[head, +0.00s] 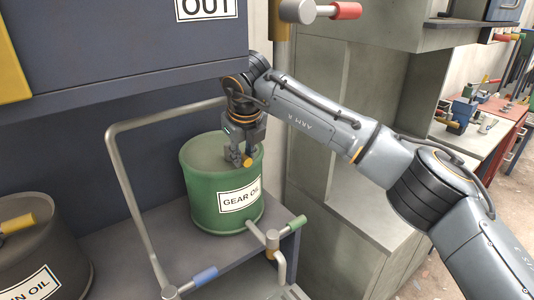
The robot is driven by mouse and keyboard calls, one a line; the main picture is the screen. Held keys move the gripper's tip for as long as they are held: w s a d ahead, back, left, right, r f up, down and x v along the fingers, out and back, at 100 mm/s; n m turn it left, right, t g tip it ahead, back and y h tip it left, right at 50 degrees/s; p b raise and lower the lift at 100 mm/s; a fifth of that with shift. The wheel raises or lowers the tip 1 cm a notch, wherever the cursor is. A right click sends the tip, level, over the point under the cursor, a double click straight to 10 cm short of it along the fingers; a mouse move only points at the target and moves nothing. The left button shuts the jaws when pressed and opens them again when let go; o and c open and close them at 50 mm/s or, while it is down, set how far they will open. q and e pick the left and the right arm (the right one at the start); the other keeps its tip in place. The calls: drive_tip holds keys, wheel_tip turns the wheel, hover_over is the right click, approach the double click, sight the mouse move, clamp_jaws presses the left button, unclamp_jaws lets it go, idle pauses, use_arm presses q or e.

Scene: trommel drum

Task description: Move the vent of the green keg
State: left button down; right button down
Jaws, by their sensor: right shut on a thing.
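The green keg (208,192), labelled GEAR OIL, stands upright on a grey shelf. Its vent (248,162) shows as a small yellow end at the keg's top, just below my right gripper; the rest of the vent is hidden by the fingers. My right gripper (242,155) points down over the keg's top from the upper right and is shut on the vent. My left gripper is not in view.
A dark keg (38,248) with a yellow-handled vent (17,224) stands at the lower left. A grey pipe frame (128,185) rises beside the green keg. A green-handled valve (297,222) and a blue handle (205,274) are in front. A dark box (130,45) overhangs behind.

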drive_tip(key=shift+a, duration=0.1)
idle(0.5)
drive_tip(key=c, duration=1.2)
unclamp_jaws()
drive_tip(key=shift+o, duration=0.2)
